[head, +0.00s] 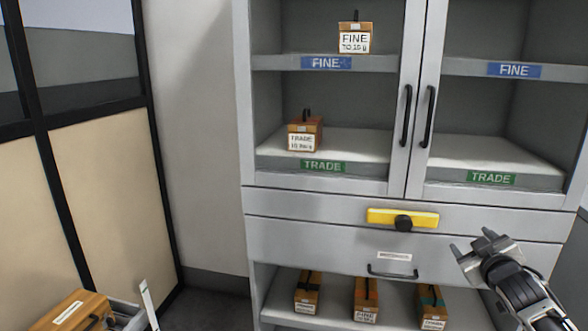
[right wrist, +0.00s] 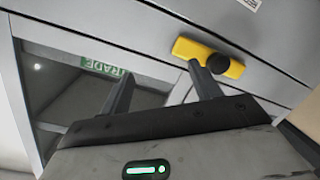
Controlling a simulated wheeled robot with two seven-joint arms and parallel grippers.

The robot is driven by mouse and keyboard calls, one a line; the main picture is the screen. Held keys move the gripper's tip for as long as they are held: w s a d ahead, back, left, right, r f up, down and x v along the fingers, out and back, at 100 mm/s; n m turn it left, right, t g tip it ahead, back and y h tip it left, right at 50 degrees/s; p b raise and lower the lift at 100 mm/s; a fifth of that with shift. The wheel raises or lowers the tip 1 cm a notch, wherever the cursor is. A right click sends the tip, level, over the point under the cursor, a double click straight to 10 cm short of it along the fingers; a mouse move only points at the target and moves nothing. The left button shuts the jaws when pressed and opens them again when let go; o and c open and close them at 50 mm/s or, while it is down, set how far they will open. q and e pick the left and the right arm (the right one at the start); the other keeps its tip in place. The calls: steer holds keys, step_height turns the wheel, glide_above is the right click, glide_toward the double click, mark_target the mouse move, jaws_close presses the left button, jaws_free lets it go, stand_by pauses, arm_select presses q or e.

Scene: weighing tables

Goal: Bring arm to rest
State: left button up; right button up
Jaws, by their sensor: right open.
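My right gripper (head: 470,254) is in the lower right of the head view, in front of the cabinet's drawers. Its jaws are open and nothing is between them. In the right wrist view its two fingers (right wrist: 163,88) stand apart, with the cabinet front beyond them. My left gripper is not in view.
A grey cabinet (head: 325,203) has a yellow latch with a black knob (head: 403,222) and a drawer handle (head: 392,272). Wooden boxes sit on the FINE shelf (head: 355,35), the TRADE shelf (head: 304,133) and the lower shelf (head: 366,300). Another wooden box (head: 75,312) is at lower left.

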steer(key=s+a+f+g+y, duration=0.35)
steer(key=s+a+f, duration=0.85)
steer(key=a+f, duration=0.4)
steer(key=s+a+f+m+g+y, duration=0.1)
steer(key=s+a+f, duration=0.2)
steer(key=s+a, duration=0.3)
steer(key=s+a+f+g+y, duration=0.1)
steer(key=s+a, duration=0.5)
steer(key=s, duration=0.8)
step_height(320, 180, down, 2)
steer(key=shift+s+a+f+m+y, duration=0.1)
steer(key=shift+s+a+m+y, duration=0.1)
steer(key=shift+a+m+y, duration=0.25)
